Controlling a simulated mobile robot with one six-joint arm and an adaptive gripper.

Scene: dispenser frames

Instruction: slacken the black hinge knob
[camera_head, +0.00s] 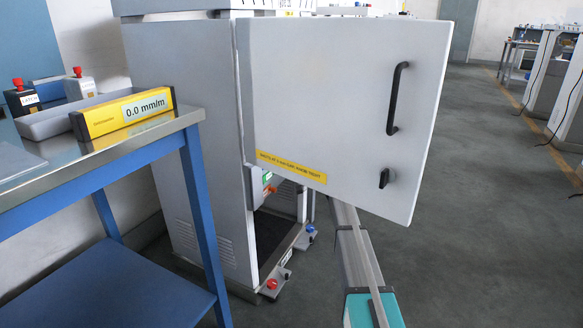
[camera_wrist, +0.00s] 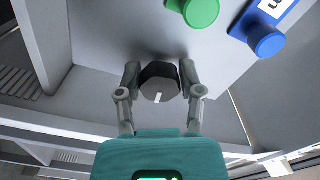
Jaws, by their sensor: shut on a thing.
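The black hinge knob (camera_wrist: 159,83) shows in the middle of the wrist view, dark and faceted, with a short white mark on its grey-looking front face. My gripper (camera_wrist: 159,72) has one finger on each side of it and is shut on it. In the head view my arm runs up from the bottom and passes behind the open cabinet door (camera_head: 340,95). The door hides my gripper and the hinge knob there.
A green knob (camera_wrist: 202,12) and a blue knob (camera_wrist: 265,41) sit close to the black one, up and to the right. The door has a black handle (camera_head: 396,98) and a small black latch (camera_head: 386,178). A blue-legged bench (camera_head: 192,165) stands at the left; open floor lies right.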

